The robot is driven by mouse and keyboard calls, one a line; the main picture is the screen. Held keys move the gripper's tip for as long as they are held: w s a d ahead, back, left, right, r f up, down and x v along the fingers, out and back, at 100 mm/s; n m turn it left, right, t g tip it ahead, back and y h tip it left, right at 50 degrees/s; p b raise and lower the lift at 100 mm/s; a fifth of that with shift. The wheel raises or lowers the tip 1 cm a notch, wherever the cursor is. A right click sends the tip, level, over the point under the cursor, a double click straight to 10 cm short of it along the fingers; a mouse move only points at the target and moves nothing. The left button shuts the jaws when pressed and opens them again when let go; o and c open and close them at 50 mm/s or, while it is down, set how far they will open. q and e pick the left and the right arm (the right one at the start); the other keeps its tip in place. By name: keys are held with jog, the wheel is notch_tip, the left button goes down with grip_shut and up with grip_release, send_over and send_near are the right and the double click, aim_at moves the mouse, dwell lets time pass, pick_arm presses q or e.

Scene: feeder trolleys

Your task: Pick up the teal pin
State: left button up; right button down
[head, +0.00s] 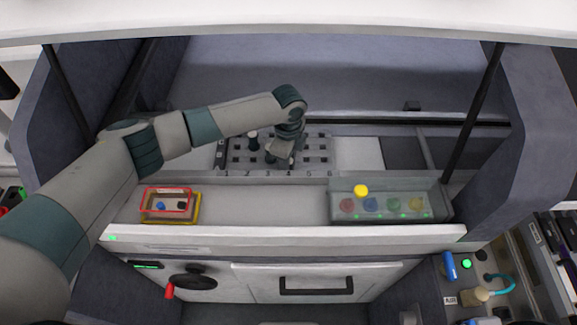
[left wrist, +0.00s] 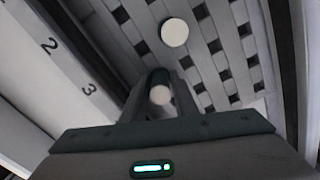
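A pin with a pale round top and a dark teal body (left wrist: 158,77) stands between the two fingers of my left gripper (left wrist: 160,88) in the left wrist view. Whether the fingers press on it is not clear. In the head view my left gripper (head: 280,150) is low over the grey slotted rack (head: 318,152), pointing down and hiding part of it. A second pin with a pale round top (left wrist: 174,33) stands in the rack just beyond the fingers; a pin also shows left of the gripper in the head view (head: 253,141). My right gripper is not in view.
In front of the rack, a red and yellow box (head: 198,206) sits left on the white shelf (head: 265,205). The shelf between is clear. Dark posts flank the bay.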

pick_arm(q)
grip_shut()
jog(key=shift+r, duration=0.15)
jog(key=shift+r+b, duration=0.35)
jog(key=shift+r, duration=0.3)
notch_tip(320, 180, up, 7)
jog(key=b, duration=0.2)
jog(key=shift+r+b, duration=0.2)
jog(key=shift+b, duration=0.1)
jog(key=shift+r, duration=0.55)
